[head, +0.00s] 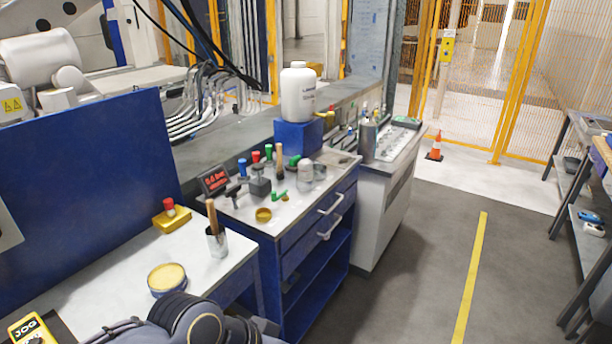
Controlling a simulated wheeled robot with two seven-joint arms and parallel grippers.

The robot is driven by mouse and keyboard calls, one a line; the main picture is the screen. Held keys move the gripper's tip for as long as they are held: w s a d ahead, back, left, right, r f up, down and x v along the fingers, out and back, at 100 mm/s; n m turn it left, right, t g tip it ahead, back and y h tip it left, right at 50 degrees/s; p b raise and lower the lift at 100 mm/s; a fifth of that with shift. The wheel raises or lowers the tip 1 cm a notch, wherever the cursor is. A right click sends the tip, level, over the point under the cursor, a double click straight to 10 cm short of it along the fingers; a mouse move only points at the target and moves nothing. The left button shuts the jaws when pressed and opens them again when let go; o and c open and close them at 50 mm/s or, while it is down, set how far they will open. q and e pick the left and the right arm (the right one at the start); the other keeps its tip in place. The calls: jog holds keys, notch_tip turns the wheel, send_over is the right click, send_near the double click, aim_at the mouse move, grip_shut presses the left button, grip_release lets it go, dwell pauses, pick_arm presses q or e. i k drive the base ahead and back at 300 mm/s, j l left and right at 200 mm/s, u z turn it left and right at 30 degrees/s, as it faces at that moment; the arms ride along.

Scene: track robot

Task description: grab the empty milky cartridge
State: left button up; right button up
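A small milky-white, rounded container (305,174) stands on the blue cabinet's light top, in front of the blue box. It may be the cartridge; it is too small to tell whether it is empty. A clear or grey small item stands right beside it. Neither of my grippers is in view. Only a dark, rounded link of my own arm shows at the bottom edge, well in front of the cabinet.
A large white bottle (298,94) stands on a blue box (297,137). A digital display (214,180), a yellow ring (263,214) and several small coloured parts crowd the cabinet top. Nearer are a brush cup (217,242) and a yellow-topped tin (167,280).

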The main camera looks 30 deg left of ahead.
aim_at(305, 166)
jog(key=u, duration=0.4)
jog(key=i+u, duration=0.1)
jog(key=u, duration=0.35)
jog(key=i+u, duration=0.15)
jog(key=u, duration=0.3)
jog(key=i+u, duration=0.1)
jog(key=u, duration=0.35)
jog(key=i+l+u, duration=0.1)
jog(key=u, duration=0.35)
jog(key=i+l+u, duration=0.3)
jog(key=l, duration=0.3)
jog(key=i+l+u, duration=0.35)
jog(key=l, duration=0.3)
jog(key=i+l, duration=0.1)
jog(key=l, duration=0.35)
